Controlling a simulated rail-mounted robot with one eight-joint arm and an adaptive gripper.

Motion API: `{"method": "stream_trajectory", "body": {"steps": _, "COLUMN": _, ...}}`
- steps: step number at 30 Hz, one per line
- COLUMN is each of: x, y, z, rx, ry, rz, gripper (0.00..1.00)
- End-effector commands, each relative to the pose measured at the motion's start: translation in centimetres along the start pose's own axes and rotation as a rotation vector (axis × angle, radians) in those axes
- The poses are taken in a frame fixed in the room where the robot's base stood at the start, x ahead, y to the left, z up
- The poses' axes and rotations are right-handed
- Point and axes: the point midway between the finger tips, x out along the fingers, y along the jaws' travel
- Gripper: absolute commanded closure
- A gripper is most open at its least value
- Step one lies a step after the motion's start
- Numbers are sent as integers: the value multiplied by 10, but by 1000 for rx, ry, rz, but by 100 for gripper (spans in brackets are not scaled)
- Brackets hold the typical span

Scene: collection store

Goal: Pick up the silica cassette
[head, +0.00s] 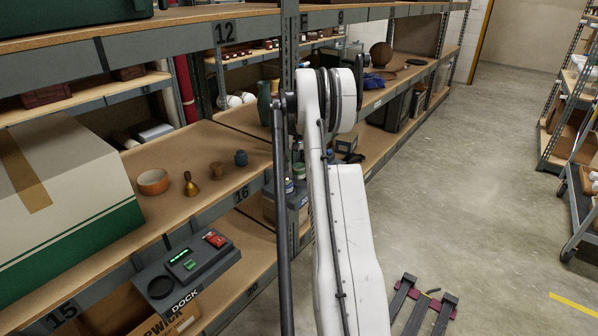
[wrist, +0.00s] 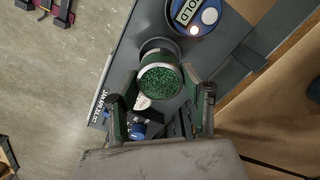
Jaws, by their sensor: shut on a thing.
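The silica cassette (wrist: 160,84) shows in the wrist view as a short round canister with a pale rim and green granules in its top. My gripper (wrist: 159,79) has one dark finger on each side of it and is shut on it. The cassette is over a grey unit (wrist: 123,68), beside a dark round ring or socket (wrist: 158,44) that it partly overlaps. I cannot tell whether it touches the unit. In the head view my white arm stands in front, and the gripper and cassette cannot be made out.
In the head view a DOCK unit (head: 187,268), an orange bowl (head: 153,182) and a brass bell (head: 191,185) are left.

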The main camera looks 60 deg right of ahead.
Motion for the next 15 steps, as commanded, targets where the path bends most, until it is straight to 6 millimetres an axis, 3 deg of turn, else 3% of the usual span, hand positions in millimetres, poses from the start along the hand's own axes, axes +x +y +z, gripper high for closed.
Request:
{"method": "stream_trajectory", "body": {"steps": 1, "x": -12, "y": -3, "z": 1, "rx": -1, "ry": 0, "rz": 0, "gripper": 86}}
{"method": "stream_trajectory", "body": {"steps": 15, "x": -62, "y": -87, "z": 32, "rx": -3, "ry": 0, "rz": 0, "gripper": 86}}
